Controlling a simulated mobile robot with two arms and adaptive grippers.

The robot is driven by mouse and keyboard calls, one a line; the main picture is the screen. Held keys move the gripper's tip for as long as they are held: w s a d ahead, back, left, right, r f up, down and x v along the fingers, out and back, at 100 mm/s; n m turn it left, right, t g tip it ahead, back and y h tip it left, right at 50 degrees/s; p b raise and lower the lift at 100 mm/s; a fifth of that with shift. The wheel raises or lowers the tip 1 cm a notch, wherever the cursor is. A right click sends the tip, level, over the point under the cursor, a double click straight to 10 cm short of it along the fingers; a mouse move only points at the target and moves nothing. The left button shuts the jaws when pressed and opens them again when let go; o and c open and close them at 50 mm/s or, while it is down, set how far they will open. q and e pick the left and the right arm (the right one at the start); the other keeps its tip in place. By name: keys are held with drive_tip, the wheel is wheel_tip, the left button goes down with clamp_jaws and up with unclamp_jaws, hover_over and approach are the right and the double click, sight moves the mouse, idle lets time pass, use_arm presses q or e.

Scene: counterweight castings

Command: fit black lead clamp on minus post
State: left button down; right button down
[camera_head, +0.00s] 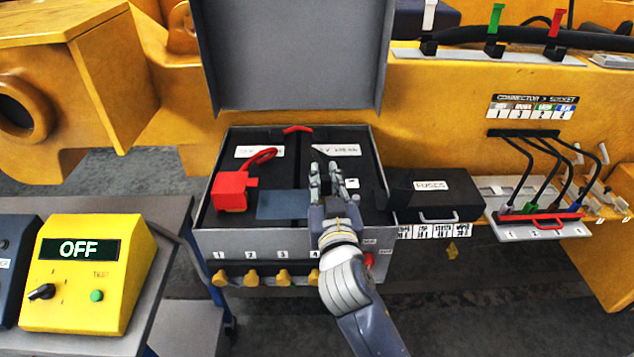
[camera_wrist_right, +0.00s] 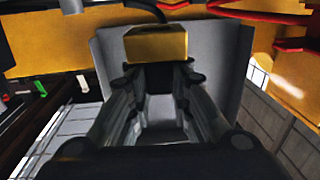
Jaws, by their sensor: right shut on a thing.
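My right gripper (camera_head: 332,176) is over the right half of the open grey battery box (camera_head: 290,240), fingers pointing toward the back. In the right wrist view, the fingers (camera_wrist_right: 158,85) are shut on the black lead clamp (camera_wrist_right: 157,45), which shows as a brass-coloured block with a black cable rising from it. In the head view my fingers hide most of the clamp. I cannot make out the minus post; the hand covers that area. My left gripper is not in view.
A red clamp or cover (camera_head: 231,190) with a red lead sits at the box's left. A blue plate (camera_head: 282,204) lies mid-box. The raised lid (camera_head: 290,50) stands behind. A black fuse box (camera_head: 435,193) adjoins the right side. A yellow tester reading OFF (camera_head: 88,275) stands left.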

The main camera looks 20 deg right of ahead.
drive_tip(key=s+d+r+p, duration=0.2)
drive_tip(key=s+d, duration=0.2)
drive_tip(key=s, duration=0.8)
drive_tip(key=w+d+r+m+h+p, duration=0.1)
drive_tip(key=w+d+r+p, duration=0.2)
drive_tip(key=w, duration=0.9)
drive_tip(key=shift+d+r+h, duration=0.15)
drive_tip(key=shift+r+h, duration=0.15)
drive_tip(key=b, duration=0.5)
hover_over(356, 197)
wheel_tip(356, 197, down, 6)
drive_tip(key=shift+r, duration=0.1)
idle(0.7)
drive_tip(key=shift+f+b, duration=1.05)
drive_tip(key=shift+f, duration=0.55)
